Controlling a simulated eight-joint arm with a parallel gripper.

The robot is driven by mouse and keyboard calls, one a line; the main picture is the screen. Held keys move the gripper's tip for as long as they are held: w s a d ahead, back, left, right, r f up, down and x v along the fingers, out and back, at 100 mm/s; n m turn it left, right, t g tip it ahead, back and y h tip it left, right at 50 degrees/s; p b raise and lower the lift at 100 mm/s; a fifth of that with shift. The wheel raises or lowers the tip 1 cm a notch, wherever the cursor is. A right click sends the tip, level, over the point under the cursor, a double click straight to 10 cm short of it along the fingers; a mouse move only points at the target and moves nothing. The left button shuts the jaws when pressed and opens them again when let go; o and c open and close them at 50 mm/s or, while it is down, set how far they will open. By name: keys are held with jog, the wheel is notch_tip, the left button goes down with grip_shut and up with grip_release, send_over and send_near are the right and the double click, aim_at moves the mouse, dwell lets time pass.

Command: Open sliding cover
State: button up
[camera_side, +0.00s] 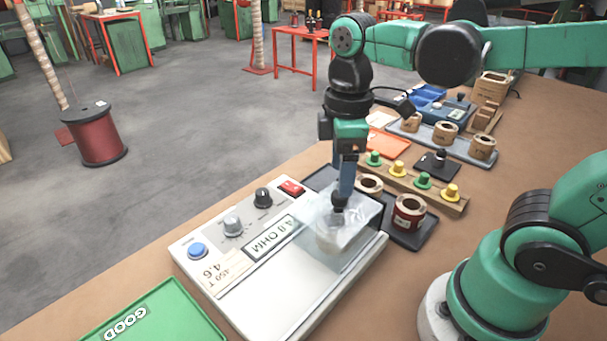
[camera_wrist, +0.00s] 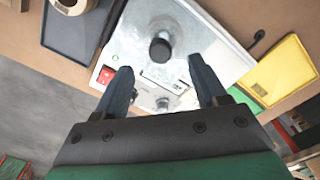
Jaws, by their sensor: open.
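The white tester (camera_side: 290,300) has a clear sliding cover (camera_side: 362,222) over its far right part. A black knob (camera_side: 338,203) stands on the cover. A pale round part shows dimly under it. My gripper (camera_side: 341,190) points down above the cover, with its fingertips close to the knob. In the wrist view my gripper (camera_wrist: 161,66) is open, one blue finger on each side. The knob (camera_wrist: 160,49) appears between and a little beyond the fingertips. I cannot tell whether a finger touches it.
A black tray (camera_side: 409,238) with coils (camera_side: 408,212) sits right of the tester. A wooden rack (camera_side: 415,185) with green and yellow pegs stands behind. A green GOOD tray (camera_side: 160,318) lies at front left. A yellow tray (camera_wrist: 285,72) shows in the wrist view.

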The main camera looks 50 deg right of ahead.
aim_at(338, 217)
jog(key=shift+f, duration=2)
grip_shut()
